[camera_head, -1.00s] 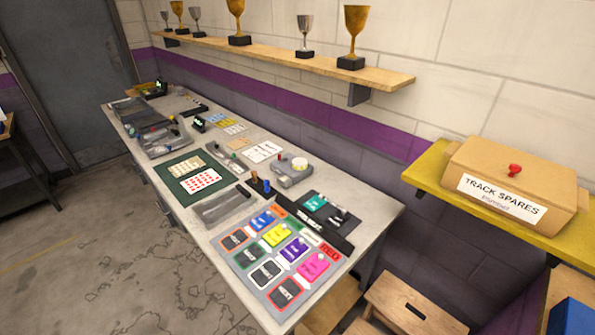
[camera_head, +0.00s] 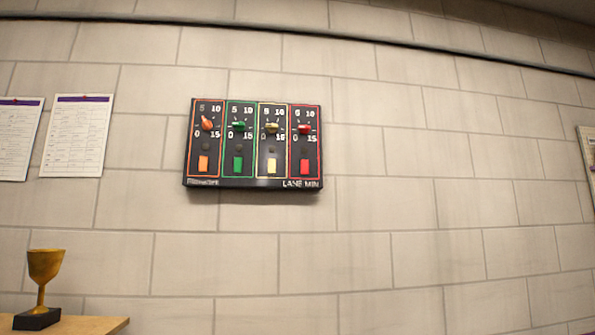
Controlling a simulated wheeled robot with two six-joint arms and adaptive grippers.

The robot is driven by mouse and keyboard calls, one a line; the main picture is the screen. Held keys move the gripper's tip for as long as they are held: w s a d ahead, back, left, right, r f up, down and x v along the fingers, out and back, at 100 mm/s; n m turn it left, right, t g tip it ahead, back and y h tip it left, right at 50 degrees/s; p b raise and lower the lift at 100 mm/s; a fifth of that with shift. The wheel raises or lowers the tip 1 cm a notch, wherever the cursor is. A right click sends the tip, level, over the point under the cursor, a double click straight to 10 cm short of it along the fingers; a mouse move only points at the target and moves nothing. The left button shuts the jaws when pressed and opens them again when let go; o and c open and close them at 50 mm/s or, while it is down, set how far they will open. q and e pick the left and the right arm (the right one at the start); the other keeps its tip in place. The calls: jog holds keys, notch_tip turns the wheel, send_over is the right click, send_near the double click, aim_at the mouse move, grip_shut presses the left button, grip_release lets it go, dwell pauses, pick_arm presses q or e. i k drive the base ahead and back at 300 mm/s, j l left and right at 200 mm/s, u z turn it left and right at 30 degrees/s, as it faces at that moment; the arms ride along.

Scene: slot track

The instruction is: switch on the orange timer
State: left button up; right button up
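A dark timer panel (camera_head: 253,184) hangs on the block wall, left of the middle of the head view. It has several columns side by side, outlined in orange, green, yellow and red. The orange timer (camera_head: 190,160) is the leftmost column. It has an orange knob (camera_head: 207,124) with numbers around it, a small dark round spot below, and an orange switch (camera_head: 203,164) near the bottom. Whether that spot is lit is too small to tell. Neither of my grippers is in view.
A wooden shelf (camera_head: 90,326) with a gold trophy (camera_head: 44,272) shows at the lower left. Two printed sheets (camera_head: 76,137) are on the wall left of the panel. Another board (camera_head: 590,150) is cut off at the right edge. The wall around the panel is clear.

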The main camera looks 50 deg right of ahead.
aim_at(203, 160)
jog(key=z, duration=1.2)
